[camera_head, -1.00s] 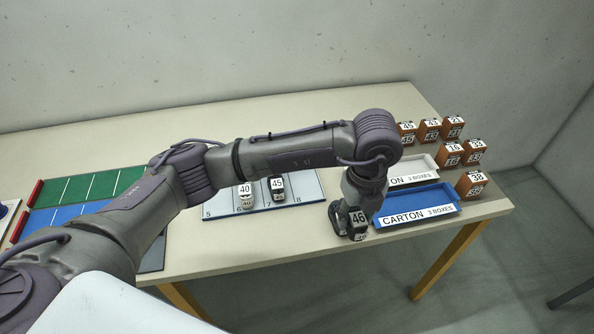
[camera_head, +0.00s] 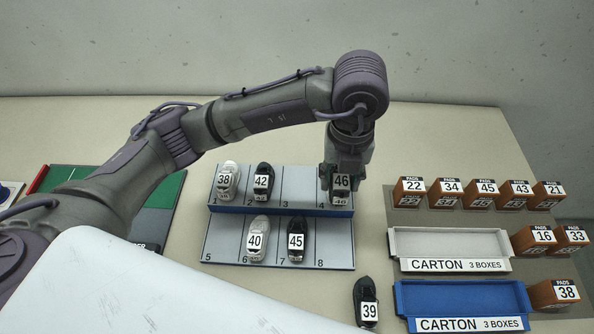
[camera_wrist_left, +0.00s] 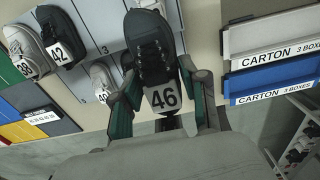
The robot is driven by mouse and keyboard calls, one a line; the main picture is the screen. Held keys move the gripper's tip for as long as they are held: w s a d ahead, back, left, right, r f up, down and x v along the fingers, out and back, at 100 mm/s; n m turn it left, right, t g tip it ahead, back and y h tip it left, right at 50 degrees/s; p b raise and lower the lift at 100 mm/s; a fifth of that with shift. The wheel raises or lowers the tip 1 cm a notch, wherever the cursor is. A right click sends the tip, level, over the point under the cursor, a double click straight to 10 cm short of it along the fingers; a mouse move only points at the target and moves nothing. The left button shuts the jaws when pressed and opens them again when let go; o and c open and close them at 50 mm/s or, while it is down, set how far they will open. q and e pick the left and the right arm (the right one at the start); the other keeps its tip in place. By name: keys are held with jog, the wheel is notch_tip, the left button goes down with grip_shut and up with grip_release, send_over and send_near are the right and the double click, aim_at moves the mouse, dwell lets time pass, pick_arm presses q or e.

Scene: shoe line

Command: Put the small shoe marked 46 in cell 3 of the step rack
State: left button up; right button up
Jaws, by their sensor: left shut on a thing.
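My left gripper (camera_head: 343,192) is shut on the dark shoe marked 46 (camera_head: 342,182) and holds it at cell 4 of the rack's upper step; I cannot tell whether it touches the rack. In the left wrist view the shoe (camera_wrist_left: 150,45) sits between the fingers, its label towards the camera. The step rack (camera_head: 297,180) has a raised back row and a lower front row. Cell 3, left of my gripper, is empty. White shoe 38 (camera_head: 226,180) is in cell 1 and dark shoe 42 (camera_head: 263,180) in cell 2. My right gripper is not in view.
White shoe 40 (camera_head: 257,240) and dark shoe 45 (camera_head: 296,240) are in cells 6 and 7. Dark shoe 39 (camera_head: 366,302) lies on the table in front. A white carton (camera_head: 450,230), a blue carton (camera_head: 405,300) and several orange pad boxes (camera_head: 411,190) stand at the right.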

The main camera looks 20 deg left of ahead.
pick_arm(q)
jog(key=w+a+f, duration=0.1)
jog(key=a, duration=0.1)
jog(key=w+a+f+p, duration=0.1)
jog(key=a+f, duration=0.1)
jog(key=a, duration=0.1)
jog(key=w+a+f+p, duration=0.1)
jog(key=a+f, duration=0.1)
jog(key=a, duration=0.1)
jog(key=shift+a, duration=0.2)
jog(key=shift+w+a+f, duration=0.2)
jog(key=shift+a+f, duration=0.15)
jog(key=shift+f, duration=0.1)
notch_tip(320, 180, down, 3)
jog(key=shift+f+p, duration=0.15)
jog(key=shift+p, duration=0.7)
jog(key=shift+f, duration=0.25)
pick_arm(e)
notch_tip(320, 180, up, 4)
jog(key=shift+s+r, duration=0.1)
